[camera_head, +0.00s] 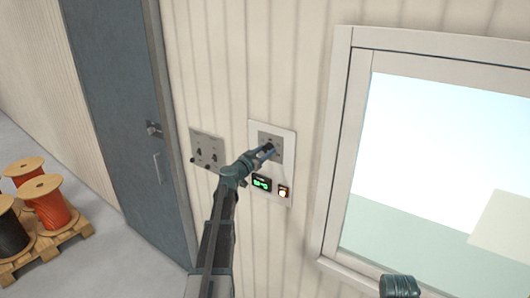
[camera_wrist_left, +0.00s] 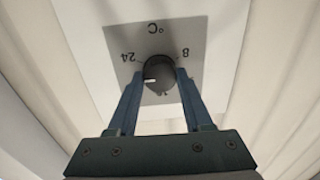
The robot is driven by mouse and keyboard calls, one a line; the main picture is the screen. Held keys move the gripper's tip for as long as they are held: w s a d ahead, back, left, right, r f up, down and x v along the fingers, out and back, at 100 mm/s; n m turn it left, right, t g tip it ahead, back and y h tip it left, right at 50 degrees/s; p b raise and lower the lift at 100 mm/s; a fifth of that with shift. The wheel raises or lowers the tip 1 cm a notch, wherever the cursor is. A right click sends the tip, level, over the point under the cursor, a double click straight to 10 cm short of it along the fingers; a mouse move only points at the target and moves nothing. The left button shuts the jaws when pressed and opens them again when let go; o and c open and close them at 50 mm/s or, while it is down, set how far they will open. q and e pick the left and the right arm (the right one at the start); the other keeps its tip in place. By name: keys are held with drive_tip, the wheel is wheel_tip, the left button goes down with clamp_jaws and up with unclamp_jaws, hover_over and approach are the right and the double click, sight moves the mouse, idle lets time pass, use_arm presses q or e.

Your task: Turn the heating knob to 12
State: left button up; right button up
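The heating knob (camera_wrist_left: 160,72) is a round black knob on a grey dial plate (camera_wrist_left: 199,38), which appears upside down in the left wrist view. "24", "8" and "°C" are readable; a mark at the bottom is partly hidden. A white pointer line on the knob points to the picture's left. My left gripper (camera_head: 264,152) is at the knob (camera_head: 268,147), with its blue fingers (camera_wrist_left: 160,78) on either side, seemingly touching it. Part of my right gripper (camera_head: 398,286) shows at the bottom edge; its fingers are not clear.
The white wall panel (camera_head: 285,133) also carries a green-lit display (camera_head: 262,184) and an orange-lit switch (camera_head: 283,191). A socket plate (camera_head: 207,150) is to its left, beside a grey door (camera_head: 115,90). A window frame (camera_head: 345,140) is to the right. Cable reels (camera_head: 50,205) stand on a pallet.

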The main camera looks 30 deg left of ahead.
use_arm(q)
clamp_jaws()
